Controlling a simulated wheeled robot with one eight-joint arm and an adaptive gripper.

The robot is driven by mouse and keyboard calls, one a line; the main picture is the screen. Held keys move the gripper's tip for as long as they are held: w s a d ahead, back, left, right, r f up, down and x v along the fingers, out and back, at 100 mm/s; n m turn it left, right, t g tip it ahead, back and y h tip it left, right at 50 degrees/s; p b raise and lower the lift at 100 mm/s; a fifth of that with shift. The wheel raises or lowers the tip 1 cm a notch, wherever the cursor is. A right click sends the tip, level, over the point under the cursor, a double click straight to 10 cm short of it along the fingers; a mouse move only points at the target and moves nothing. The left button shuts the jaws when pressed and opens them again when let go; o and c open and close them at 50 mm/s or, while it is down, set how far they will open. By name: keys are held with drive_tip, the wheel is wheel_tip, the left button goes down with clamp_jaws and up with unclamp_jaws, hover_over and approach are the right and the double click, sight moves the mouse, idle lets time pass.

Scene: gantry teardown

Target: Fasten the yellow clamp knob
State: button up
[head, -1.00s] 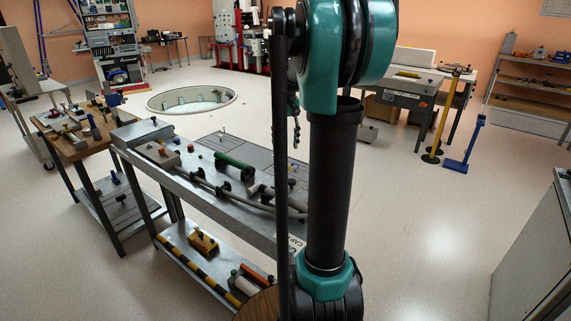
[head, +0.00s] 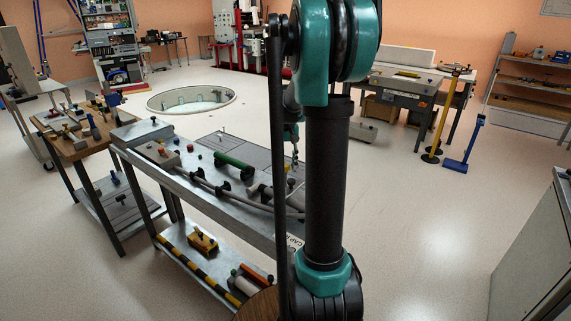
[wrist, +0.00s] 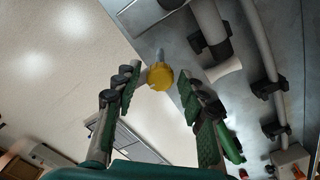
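The yellow clamp knob (wrist: 160,76) shows in the wrist view, on a pale metal stem beside the grey bench's edge and a large grey pipe. My gripper (wrist: 160,84) is open, with one green-padded finger on each side of the knob and visible gaps to both. I cannot tell how far the knob is beyond the fingertips. In the head view my gripper (head: 294,157) hangs over the right part of the metal bench (head: 187,188), partly behind my arm. The knob is too small and covered to make out clearly there.
A green cylinder (head: 233,166), grey pipes and dark clamps (wrist: 219,47) crowd the bench top. A yellow block (head: 203,241) sits on the lower shelf. A wooden-topped table (head: 70,150) stands to the left.

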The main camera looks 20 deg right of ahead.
clamp_jaws()
drive_tip(key=shift+m, duration=0.3)
drive_tip(key=m, duration=0.3)
drive_tip(key=shift+m, duration=0.3)
drive_tip(key=m, duration=0.4)
drive_tip(key=shift+m, duration=0.3)
drive_tip(key=m, duration=0.8)
drive_tip(key=shift+m, duration=0.4)
